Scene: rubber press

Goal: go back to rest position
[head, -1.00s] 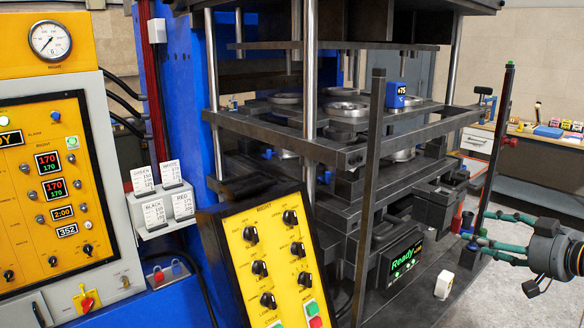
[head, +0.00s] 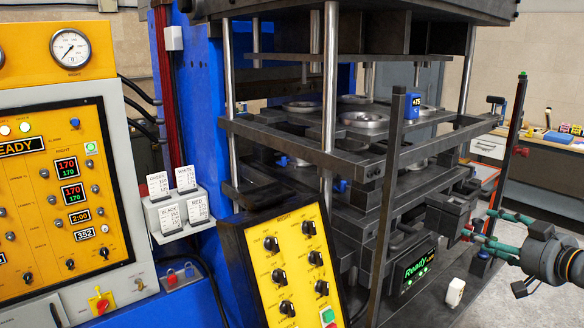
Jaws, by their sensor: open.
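My gripper (head: 484,226), with teal fingers on a dark round wrist, is at the right edge of the head view. Its fingers point left toward the right side of the press (head: 345,160). They are spread and I see nothing held between them. The fingertips overlap the thin dark post in the picture; whether they touch anything is not clear. Most of my arm is out of frame.
A yellow button panel (head: 292,262) stands in front of the press. A yellow control cabinet (head: 62,190) is at left. A blue timer (head: 411,106) sits on the press. A workbench (head: 560,147) is behind at right, with open floor before it.

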